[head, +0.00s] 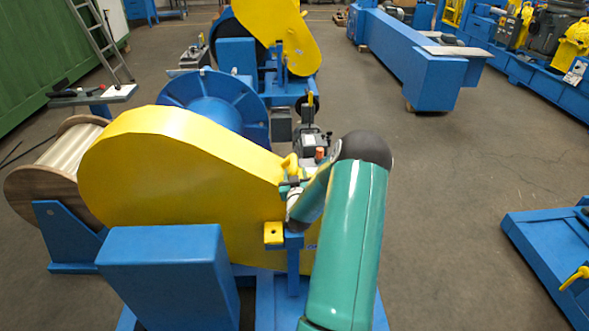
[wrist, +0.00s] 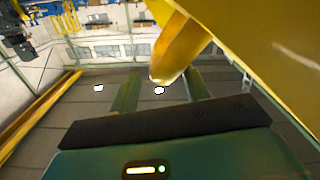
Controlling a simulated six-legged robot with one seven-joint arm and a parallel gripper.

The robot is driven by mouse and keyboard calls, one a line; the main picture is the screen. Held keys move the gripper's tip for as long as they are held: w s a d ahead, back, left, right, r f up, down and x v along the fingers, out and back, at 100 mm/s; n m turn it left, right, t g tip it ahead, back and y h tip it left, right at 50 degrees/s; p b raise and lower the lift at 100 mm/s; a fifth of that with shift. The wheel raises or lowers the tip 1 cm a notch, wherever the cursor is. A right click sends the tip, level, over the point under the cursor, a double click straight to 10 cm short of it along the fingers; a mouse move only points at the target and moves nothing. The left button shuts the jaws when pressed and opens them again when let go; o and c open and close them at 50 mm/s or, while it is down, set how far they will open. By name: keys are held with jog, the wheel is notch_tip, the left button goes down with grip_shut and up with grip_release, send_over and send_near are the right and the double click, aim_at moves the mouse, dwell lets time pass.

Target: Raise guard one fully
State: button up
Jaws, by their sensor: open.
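A large yellow guard (head: 180,165), which I take as guard one, lies low over the near machine in the head view. A short yellow handle (head: 291,162) sticks up near its right end. My green arm reaches in from the right, and its end is partly hidden beside the guard. In the wrist view my gripper (wrist: 162,76) is open, with a green finger on either side of the yellow handle (wrist: 178,50). I cannot tell whether either finger touches it. The guard's flat yellow side (wrist: 265,45) fills the upper right of that view.
A blue box-shaped housing (head: 165,270) stands before the guard, and a cable reel (head: 60,165) is at left. A second machine with a yellow guard (head: 290,35) stands behind. A blue frame (head: 550,255) is at right. The floor between is clear.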

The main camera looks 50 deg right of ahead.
aim_at(295, 168)
jog(key=shift+x, duration=1.65)
grip_shut()
jog(key=shift+s+d, duration=0.1)
